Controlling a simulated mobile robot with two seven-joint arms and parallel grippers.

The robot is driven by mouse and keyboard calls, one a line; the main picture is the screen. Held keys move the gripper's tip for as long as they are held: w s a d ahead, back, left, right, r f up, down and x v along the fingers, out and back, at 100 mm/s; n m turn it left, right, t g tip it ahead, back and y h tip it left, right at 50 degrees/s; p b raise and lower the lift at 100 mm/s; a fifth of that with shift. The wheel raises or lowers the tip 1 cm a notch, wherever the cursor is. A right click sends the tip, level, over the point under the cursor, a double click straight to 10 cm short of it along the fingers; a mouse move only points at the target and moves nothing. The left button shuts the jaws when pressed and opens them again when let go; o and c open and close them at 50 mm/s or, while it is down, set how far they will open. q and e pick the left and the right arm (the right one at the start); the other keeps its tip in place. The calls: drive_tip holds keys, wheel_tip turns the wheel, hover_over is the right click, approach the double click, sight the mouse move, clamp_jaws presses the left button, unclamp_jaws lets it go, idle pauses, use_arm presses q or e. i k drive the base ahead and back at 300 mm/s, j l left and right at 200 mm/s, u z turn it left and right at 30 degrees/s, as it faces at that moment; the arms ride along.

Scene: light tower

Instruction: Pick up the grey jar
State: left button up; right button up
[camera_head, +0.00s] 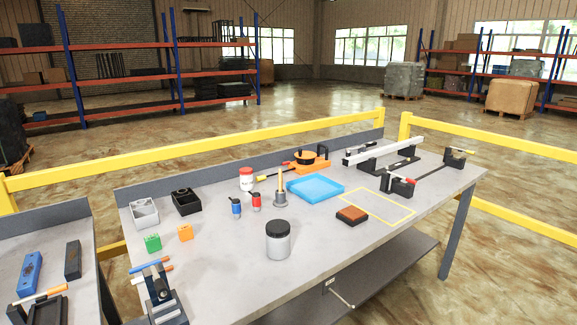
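The grey jar (278,243) stands upright on the grey workbench (225,270), near the front middle of its top. It has a light grey body and a dark grey lid. Clear bench surface surrounds it and nothing touches it. Neither of my grippers shows in the head view.
A blue tray (315,188), a brown-topped block (352,215) and a grey holder with an upright stick (280,196) stand behind the jar. Small red and blue bottles are behind left. A dark vise-like fixture (163,300) is at front left. A yellow rail (200,150) runs behind.

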sight(276, 248)
drive_tip(key=i+l, duration=0.2)
drive_tip(key=i, duration=0.15)
drive_tip(key=u, duration=1.6)
drive_tip(key=i+l, duration=0.05)
drive_tip(key=l, duration=0.05)
